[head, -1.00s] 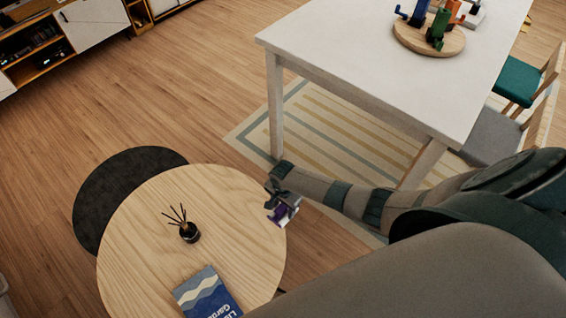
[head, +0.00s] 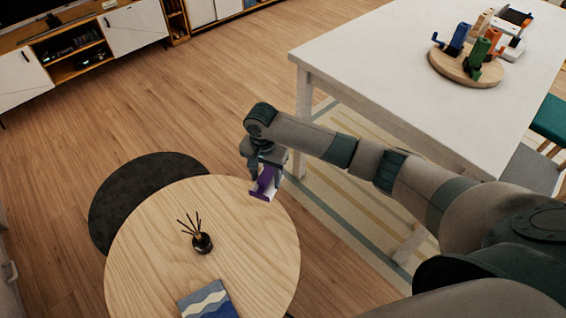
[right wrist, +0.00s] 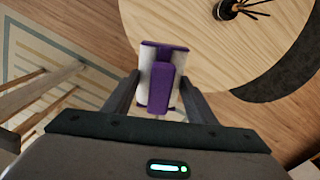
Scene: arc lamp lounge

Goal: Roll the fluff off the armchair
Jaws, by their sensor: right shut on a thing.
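My right gripper (head: 266,168) is shut on a purple and white lint roller (head: 264,183). It holds the roller in the air by the edge of the round wooden table, as seen in the head view. In the right wrist view the roller (right wrist: 160,80) sits between the two fingers, with its purple handle toward the palm and white parts on both sides. The armchair and any fluff are not clearly in view. My left gripper is not in view.
The round wooden table (head: 150,240) bears a reed diffuser (head: 202,243) and a blue book (head: 207,300). A white table (head: 400,70) holds a round board (head: 455,70) with colored items. Open wooden floor (head: 190,100) lies behind.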

